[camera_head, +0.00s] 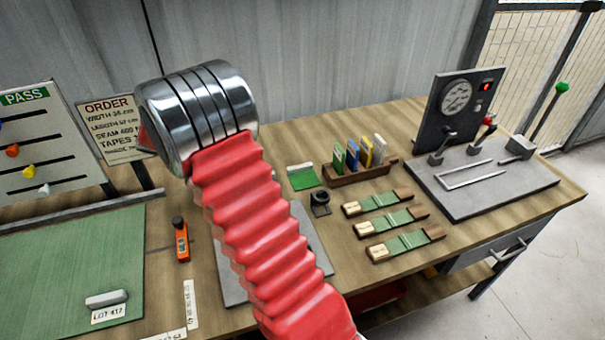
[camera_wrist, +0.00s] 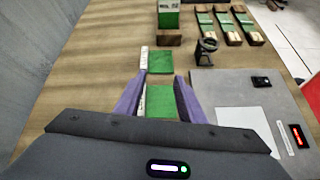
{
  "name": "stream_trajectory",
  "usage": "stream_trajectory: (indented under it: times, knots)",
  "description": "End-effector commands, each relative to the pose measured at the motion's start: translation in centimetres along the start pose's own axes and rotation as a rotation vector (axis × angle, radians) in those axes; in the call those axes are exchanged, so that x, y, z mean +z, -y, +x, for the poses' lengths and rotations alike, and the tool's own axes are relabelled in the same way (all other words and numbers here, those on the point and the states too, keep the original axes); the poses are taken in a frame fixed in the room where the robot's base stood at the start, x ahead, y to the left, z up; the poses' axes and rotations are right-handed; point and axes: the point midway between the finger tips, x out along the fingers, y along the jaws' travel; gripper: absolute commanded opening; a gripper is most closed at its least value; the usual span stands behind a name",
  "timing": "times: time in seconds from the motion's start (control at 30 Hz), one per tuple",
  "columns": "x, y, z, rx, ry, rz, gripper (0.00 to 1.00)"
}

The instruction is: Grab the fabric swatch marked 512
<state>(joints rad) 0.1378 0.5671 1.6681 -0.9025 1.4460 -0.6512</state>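In the wrist view, two green fabric swatches with white label strips lie flat on the wooden bench. The nearer swatch (camera_wrist: 161,102) lies between the purple fingers of my gripper (camera_wrist: 162,75). The farther swatch (camera_wrist: 158,62) lies just beyond the fingertips; it also shows in the head view (camera_head: 302,180), right of my arm. The label marks are too small to read, so I cannot tell which swatch is 512. My gripper is open, its fingers on either side of the nearer swatch. In the head view my arm hides the gripper and the nearer swatch.
A wooden rack (camera_head: 345,179) of upright coloured cards and a small black stand (camera_head: 320,203) are beside the farther swatch. Several green strips with wooden ends (camera_head: 405,242) lie to the right. A grey plate (camera_wrist: 240,90) lies right of my fingers. A gauge tester (camera_head: 485,180) stands far right.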

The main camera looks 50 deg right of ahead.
Motion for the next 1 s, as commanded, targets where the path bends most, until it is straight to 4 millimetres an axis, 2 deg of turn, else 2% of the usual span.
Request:
stream_trajectory:
  times: [0.2, 0.4, 0.87, 1.0]
  knots:
    - [-1.8, -2.1, 2.5, 0.0, 0.111, -0.099, 0.36]
    - [-2.9, -3.4, 4.2, 0.001, 0.184, -0.163, 0.36]
    - [-3.2, -3.7, 4.6, 0.001, 0.204, -0.182, 0.36]
    - [-3.0, -3.7, 5.3, 0.0, 0.205, -0.181, 0.36]
